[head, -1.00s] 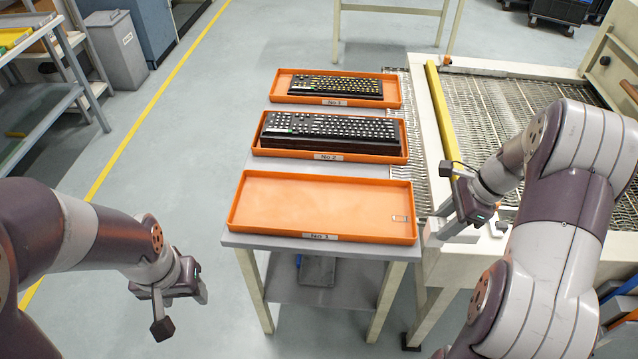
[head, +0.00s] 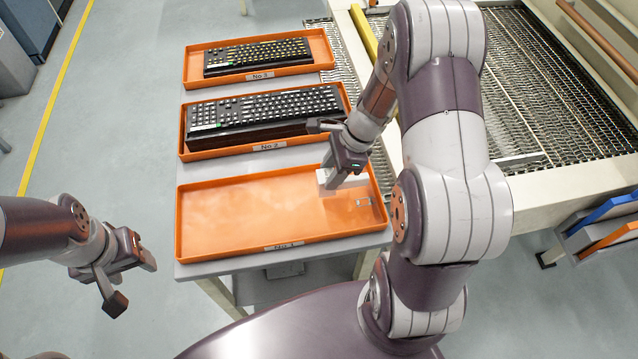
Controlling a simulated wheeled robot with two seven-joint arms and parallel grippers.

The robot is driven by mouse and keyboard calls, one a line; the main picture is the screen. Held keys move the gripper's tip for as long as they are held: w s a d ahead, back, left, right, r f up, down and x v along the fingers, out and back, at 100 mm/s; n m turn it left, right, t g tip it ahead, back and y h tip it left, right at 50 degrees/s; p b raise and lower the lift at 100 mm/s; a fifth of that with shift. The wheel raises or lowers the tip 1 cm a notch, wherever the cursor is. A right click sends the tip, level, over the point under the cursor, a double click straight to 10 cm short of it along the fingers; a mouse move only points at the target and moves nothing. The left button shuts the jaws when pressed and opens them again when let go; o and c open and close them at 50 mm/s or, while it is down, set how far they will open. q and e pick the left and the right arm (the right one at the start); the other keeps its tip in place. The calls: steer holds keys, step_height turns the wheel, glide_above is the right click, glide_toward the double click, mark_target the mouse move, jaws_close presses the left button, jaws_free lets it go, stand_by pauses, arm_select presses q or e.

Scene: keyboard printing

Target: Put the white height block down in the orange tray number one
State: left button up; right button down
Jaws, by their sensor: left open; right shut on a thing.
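The orange tray number one (head: 240,212) is the nearest of three trays on the table. My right gripper (head: 343,176) is shut on the white height block (head: 356,182). The block is at the back right of this tray, over or near its back wall; I cannot tell whether it touches the tray. The gripper partly hides it. My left gripper (head: 133,281) is open and empty, left of the table.
Tray number two (head: 186,150) and the far tray (head: 189,72) each hold a black keyboard. The keyboard (head: 262,115) in tray two is close behind my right gripper. A mesh conveyor (head: 560,110) with a pale frame stands to the right.

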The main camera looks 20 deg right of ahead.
steer(key=shift+w+a+f, duration=0.2)
steer(key=shift+a+f, duration=0.6)
steer(key=shift+f, duration=0.15)
steer(key=f, duration=0.2)
steer(key=shift+s+f+b, duration=0.25)
steer(key=shift+f+b, duration=0.1)
steer(key=shift+f, duration=0.25)
arm_select(q)
steer(key=shift+w+f, duration=0.2)
steer(key=shift+f, duration=0.25)
arm_select(e)
steer(key=shift+w, duration=0.15)
steer(key=shift+f, duration=0.1)
steer(key=shift+f, duration=0.15)
arm_select(q)
steer(key=shift+f, duration=0.1)
arm_select(e)
steer(key=c, duration=0.6)
jaws_free()
